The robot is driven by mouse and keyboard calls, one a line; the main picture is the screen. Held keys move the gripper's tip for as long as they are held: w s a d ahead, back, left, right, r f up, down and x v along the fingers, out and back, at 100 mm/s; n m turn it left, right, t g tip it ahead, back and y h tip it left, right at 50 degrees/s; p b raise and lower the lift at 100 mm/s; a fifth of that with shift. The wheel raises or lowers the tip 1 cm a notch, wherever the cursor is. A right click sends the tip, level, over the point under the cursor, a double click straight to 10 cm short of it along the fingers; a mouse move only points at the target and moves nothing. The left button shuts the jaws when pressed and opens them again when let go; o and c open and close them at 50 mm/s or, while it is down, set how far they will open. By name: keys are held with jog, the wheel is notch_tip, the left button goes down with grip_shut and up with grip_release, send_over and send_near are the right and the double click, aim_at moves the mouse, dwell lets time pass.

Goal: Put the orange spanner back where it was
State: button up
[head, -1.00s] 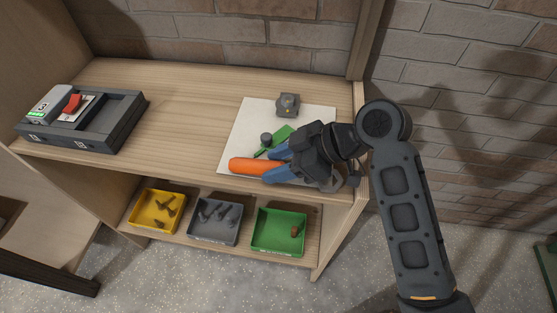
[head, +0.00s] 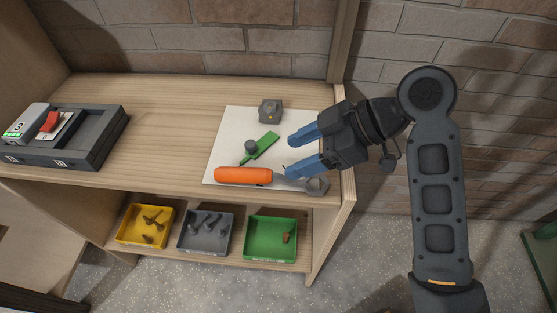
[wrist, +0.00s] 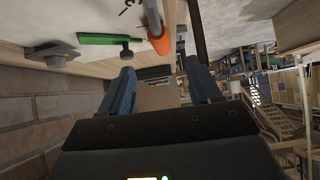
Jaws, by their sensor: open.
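The orange spanner (head: 243,175) lies on the white mat (head: 226,136) near the front edge of the wooden shelf top. Its orange handle points left and its grey metal head lies at the right, near the mat's front right corner. My gripper (head: 290,154) is open and empty, with its blue fingers pointing left above the mat, just behind the spanner's shaft. In the wrist view the spanner's orange end (wrist: 161,42) shows at the top, beyond the fingers and not between them.
A green tool (head: 264,147) with a dark knob and a grey block (head: 271,111) sit on the mat. A dark device with a red switch (head: 66,135) stands at the left. Yellow (head: 145,227), grey (head: 205,233) and green (head: 270,239) bins sit on the lower shelf.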

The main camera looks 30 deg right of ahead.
jog(key=shift+v, duration=1.65)
